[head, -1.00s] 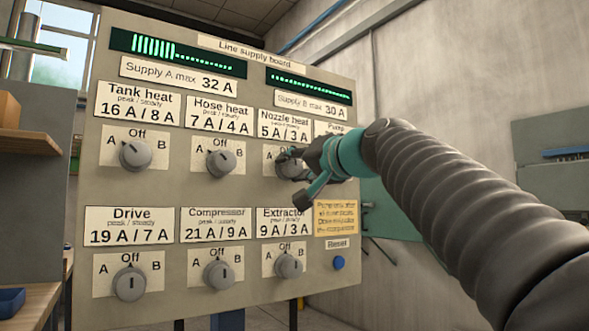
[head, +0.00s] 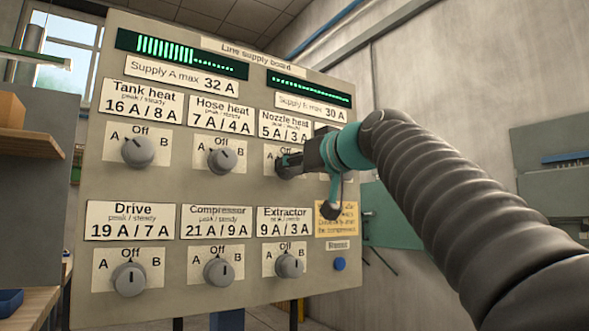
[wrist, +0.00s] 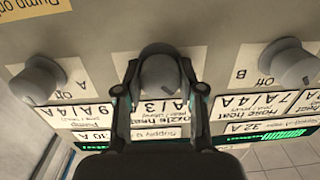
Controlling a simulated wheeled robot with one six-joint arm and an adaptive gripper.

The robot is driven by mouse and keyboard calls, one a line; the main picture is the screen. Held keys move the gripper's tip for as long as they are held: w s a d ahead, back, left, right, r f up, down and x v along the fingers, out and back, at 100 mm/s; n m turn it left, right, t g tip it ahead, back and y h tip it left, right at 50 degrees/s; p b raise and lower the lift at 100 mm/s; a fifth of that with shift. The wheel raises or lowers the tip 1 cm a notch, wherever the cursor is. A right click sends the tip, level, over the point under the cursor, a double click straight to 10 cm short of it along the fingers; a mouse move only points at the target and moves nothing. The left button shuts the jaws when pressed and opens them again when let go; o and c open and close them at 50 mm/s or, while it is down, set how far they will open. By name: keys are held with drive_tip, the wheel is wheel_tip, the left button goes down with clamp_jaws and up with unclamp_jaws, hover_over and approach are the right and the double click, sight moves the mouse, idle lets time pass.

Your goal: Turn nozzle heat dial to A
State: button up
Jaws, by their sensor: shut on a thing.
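The nozzle heat dial (head: 287,172) is a grey knob in the upper row of the line supply board, partly hidden by my gripper in the head view. In the wrist view, turned upside down, the nozzle heat dial (wrist: 158,72) sits between my two fingers. My gripper (wrist: 159,88) is shut on it, one finger on each side. The dial's dark pointer mark slants to the lower right in the wrist view, which is the A side on the board.
The tank heat dial (head: 138,152) and hose heat dial (head: 222,160) point toward A. The drive (head: 129,281), compressor (head: 218,271) and extractor (head: 289,265) dials point to Off. A blue reset button (head: 339,264) is at lower right. The pump dial (wrist: 38,80) is close beside my gripper.

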drive_tip(key=shift+r, duration=0.1)
idle(0.3)
drive_tip(key=o, duration=1.1)
drive_tip(key=shift+o, duration=0.2)
drive_tip(key=v, duration=1.2)
